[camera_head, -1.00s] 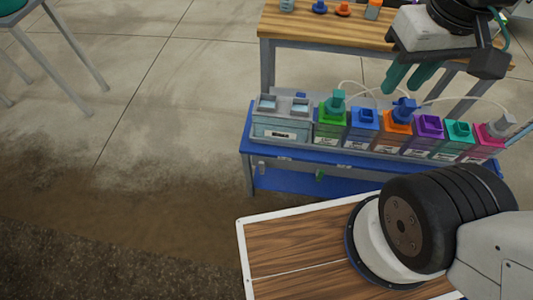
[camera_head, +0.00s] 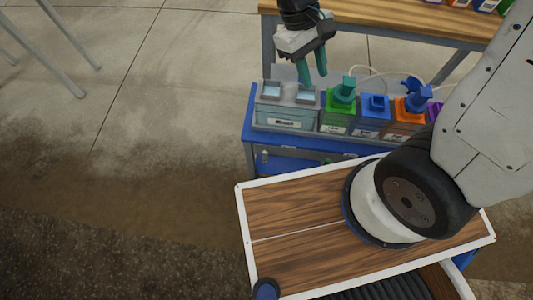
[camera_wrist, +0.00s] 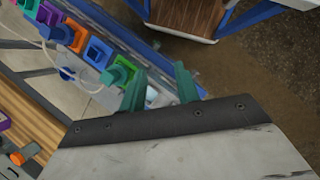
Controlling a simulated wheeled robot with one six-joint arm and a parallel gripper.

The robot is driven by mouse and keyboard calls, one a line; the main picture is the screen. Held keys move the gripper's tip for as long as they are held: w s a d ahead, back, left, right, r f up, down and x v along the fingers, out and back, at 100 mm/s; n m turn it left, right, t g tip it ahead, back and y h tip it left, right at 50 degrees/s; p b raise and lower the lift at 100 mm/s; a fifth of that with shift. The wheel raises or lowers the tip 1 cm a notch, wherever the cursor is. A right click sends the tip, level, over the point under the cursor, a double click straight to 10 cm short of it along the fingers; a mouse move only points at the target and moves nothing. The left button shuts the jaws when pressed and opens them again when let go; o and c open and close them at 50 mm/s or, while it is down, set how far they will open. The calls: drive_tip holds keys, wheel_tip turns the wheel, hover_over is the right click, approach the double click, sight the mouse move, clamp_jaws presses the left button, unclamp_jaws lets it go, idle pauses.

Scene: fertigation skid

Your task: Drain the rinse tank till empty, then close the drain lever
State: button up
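The rinse tank (camera_head: 284,118) is a grey, teal-tinted box with two square openings on top, at the left end of the blue skid. Its water level cannot be read. My gripper (camera_head: 313,76) hangs just above and behind the tank's right side, fingers pointing down. In the wrist view my gripper (camera_wrist: 160,85) shows two green fingers spread apart with nothing held; part of the tank shows between them. A small pale fitting (camera_head: 264,156) sits below the tank's front left; I cannot tell whether it is the drain lever or how it is set.
Right of the tank stand a green container (camera_head: 339,113), a blue one (camera_head: 372,117) and an orange one (camera_head: 407,119), with thin hoses above. A wooden bench (camera_head: 385,22) stands behind.

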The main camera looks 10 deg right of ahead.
drive_tip(key=w+a+f+n+h, duration=0.1)
drive_tip(key=a+f+n, duration=0.15)
drive_tip(key=f, duration=0.55)
drive_tip(key=w+a+f+n+h, duration=0.1)
drive_tip(key=a+f, duration=0.2)
drive_tip(key=f, duration=0.4)
drive_tip(key=n+t+h, duration=0.1)
drive_tip(key=n, duration=0.3)
hover_over(264, 152)
drive_tip(key=s+d, duration=0.1)
drive_tip(key=d, duration=0.1)
wheel_tip(264, 152, down, 16)
drive_tip(key=shift+n+t+y, duration=0.55)
drive_tip(key=shift+t+y, duration=0.05)
drive_tip(key=shift+y, duration=0.2)
drive_tip(key=a+f, duration=0.1)
drive_tip(key=f, duration=0.1)
drive_tip(key=w+a+f, duration=0.1)
drive_tip(key=f, duration=0.1)
drive_tip(key=a+f, duration=0.1)
drive_tip(key=f, duration=0.1)
drive_tip(key=shift+w+a+f, duration=0.3)
drive_tip(key=shift+f, duration=0.1)
drive_tip(key=x, duration=0.7)
drive_tip(key=shift+f, duration=0.1)
clamp_jaws()
